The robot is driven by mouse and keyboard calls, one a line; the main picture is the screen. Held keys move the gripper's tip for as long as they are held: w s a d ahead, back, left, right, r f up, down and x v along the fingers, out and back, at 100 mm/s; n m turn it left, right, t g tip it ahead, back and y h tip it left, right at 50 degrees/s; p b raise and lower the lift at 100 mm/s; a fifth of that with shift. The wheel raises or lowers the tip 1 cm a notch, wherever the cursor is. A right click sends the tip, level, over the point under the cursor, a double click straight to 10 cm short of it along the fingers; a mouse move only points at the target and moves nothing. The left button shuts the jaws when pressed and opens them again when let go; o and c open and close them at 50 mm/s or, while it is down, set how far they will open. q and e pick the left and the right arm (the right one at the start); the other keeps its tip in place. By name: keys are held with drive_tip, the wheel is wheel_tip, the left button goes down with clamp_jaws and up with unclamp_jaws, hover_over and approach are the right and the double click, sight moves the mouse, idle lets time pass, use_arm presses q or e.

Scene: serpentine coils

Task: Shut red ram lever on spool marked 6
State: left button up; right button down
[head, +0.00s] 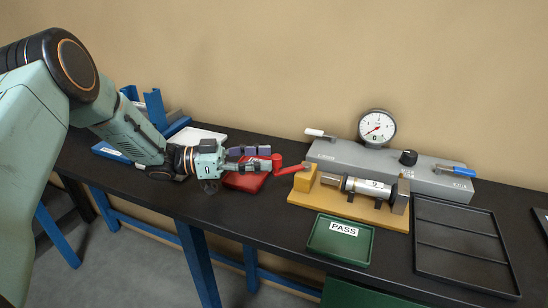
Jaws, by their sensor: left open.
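The red ram lever (292,170) sticks out to the left from the yellow end block of a yellow fixture (345,212). Its upright red knob (277,163) is at the lever's left end. A silvery spool (365,187) lies across the fixture between the end block and a dark block on the right; its mark is too small to read surely. My left gripper (262,165) is open, its fingers pointing right at the knob. The fingertips are close beside the knob; I cannot tell whether they touch it. My right gripper is not in view.
A grey box (330,152) with a round gauge (377,128), black knob and blue-handled lever stands behind. A green PASS tray (325,247) and a black divided tray (462,274) lie in front and right. A red tray (246,181) lies below my left gripper.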

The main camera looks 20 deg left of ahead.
use_arm(q)
drive_tip(key=v, duration=0.8)
drive_tip(key=shift+c, duration=0.3)
